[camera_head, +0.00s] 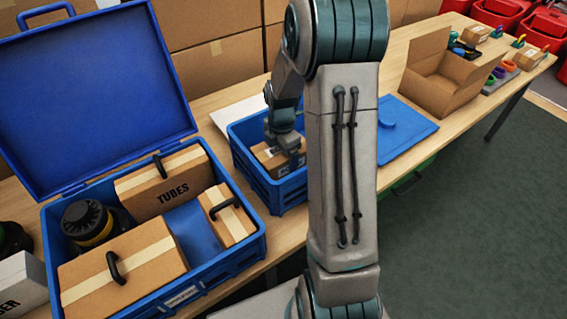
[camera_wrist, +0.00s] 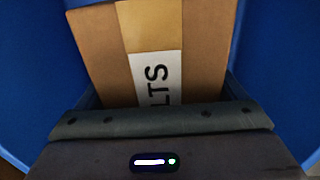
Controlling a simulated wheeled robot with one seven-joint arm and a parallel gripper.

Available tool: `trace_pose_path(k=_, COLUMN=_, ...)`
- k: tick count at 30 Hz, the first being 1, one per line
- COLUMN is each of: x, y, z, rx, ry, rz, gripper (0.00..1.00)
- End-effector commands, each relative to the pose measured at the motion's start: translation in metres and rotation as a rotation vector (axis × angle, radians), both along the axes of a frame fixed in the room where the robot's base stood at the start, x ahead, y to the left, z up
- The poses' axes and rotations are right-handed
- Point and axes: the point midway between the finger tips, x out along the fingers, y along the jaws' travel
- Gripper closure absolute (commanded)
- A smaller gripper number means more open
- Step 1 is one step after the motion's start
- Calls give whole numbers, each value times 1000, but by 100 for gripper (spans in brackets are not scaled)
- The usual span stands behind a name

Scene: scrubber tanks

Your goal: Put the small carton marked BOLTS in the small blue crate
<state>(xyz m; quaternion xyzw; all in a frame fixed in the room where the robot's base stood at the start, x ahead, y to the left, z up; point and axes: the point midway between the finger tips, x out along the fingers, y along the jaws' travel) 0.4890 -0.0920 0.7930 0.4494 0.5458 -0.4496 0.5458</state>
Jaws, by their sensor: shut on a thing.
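The small blue crate (camera_head: 251,179) stands on the table near the middle of the head view, partly hidden by my arm. The small brown carton (camera_head: 268,156) is inside it, within its walls. My gripper (camera_head: 286,148) reaches down into the crate and is shut on the carton. In the wrist view the carton (camera_wrist: 205,50) fills the middle, with a pale tape strip and a white label reading "LTS"; the rest is hidden by my gripper (camera_wrist: 160,120). Blue crate walls (camera_wrist: 275,60) show on both sides of it. I cannot tell whether the carton touches the crate floor.
A large open blue case (camera_head: 225,262) at left holds several cartons, one marked TUBES (camera_head: 165,185), and a dark round part (camera_head: 87,222). A blue lid (camera_head: 405,130) lies right of my arm. An open carton (camera_head: 440,80) stands farther right. Large cartons line the back.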

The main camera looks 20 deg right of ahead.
Motion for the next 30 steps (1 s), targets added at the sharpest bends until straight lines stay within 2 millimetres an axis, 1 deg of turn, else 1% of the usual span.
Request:
trace_pose_path(k=4, x=0, y=0, z=-13, rx=1, ry=2, rz=1, gripper=38)
trace_pose_path(k=9, x=-1, y=0, z=-37, rx=1, ry=2, rz=0, gripper=38)
trace_pose_path(k=20, x=0, y=0, z=-42, rx=0, ry=0, rz=0, gripper=38)
trace_pose_path(k=21, x=0, y=0, z=-43, rx=0, ry=0, rz=0, gripper=6)
trace_pose_path(k=22, x=0, y=0, z=-42, rx=0, ry=0, rz=0, gripper=0)
trace_pose_path(k=30, x=0, y=0, z=-39, rx=0, ry=0, rz=0, gripper=0)
